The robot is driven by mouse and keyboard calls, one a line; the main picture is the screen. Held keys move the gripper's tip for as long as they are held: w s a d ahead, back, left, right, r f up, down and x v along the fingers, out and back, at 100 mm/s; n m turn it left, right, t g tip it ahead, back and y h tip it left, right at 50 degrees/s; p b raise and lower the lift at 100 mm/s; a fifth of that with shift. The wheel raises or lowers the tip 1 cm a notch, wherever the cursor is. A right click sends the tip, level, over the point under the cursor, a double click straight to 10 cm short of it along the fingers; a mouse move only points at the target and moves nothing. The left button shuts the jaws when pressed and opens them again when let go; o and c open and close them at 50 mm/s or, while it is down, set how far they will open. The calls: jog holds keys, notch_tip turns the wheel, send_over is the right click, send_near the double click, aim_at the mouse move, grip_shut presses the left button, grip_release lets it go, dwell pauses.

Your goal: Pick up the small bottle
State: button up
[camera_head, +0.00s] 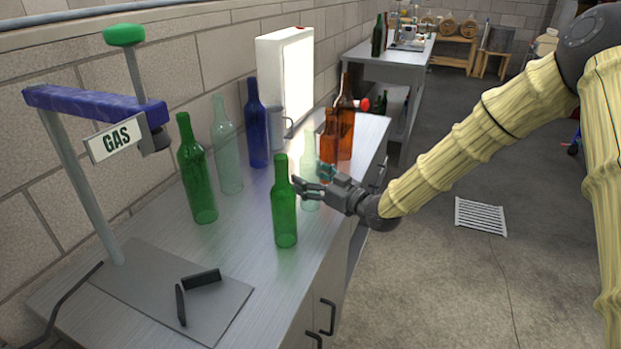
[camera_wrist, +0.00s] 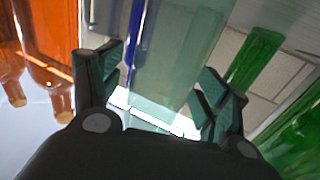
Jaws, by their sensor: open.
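Several glass bottles stand upright on the metal bench; which one is meant is not certain. A small pale clear bottle (camera_head: 308,148) stands at my gripper (camera_head: 311,179), partly hidden by its fingers. My gripper is open. In the wrist view pale clear glass (camera_wrist: 172,65) fills the space between the open fingers (camera_wrist: 158,85); I cannot tell whether they touch it. A small green bottle (camera_head: 285,215) stands just left of the fingertips, and a small amber bottle (camera_head: 328,148) stands behind them. Amber glass (camera_wrist: 45,45) shows left and green glass (camera_wrist: 300,125) right in the wrist view.
Taller green (camera_head: 196,175), clear (camera_head: 226,150), blue (camera_head: 256,125) and brown (camera_head: 345,125) bottles crowd the bench (camera_head: 245,222). A lit white panel (camera_head: 291,75) and grey mug (camera_head: 275,130) stand behind. A GAS stand (camera_head: 115,140) is at left. The floor at right is mostly clear.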

aim_at(319, 169)
jog(key=c, duration=1.3)
jog(key=shift+r, duration=0.45)
notch_tip(319, 169, up, 3)
jog(key=s+d, duration=0.1)
jog(key=s, duration=0.4)
jog(key=s+d, duration=0.2)
jog(key=s, duration=0.3)
jog(key=s+d+r+b, duration=0.1)
jog(key=s+d, duration=0.1)
jog(key=s, duration=0.3)
jog(key=shift+s+r, duration=0.1)
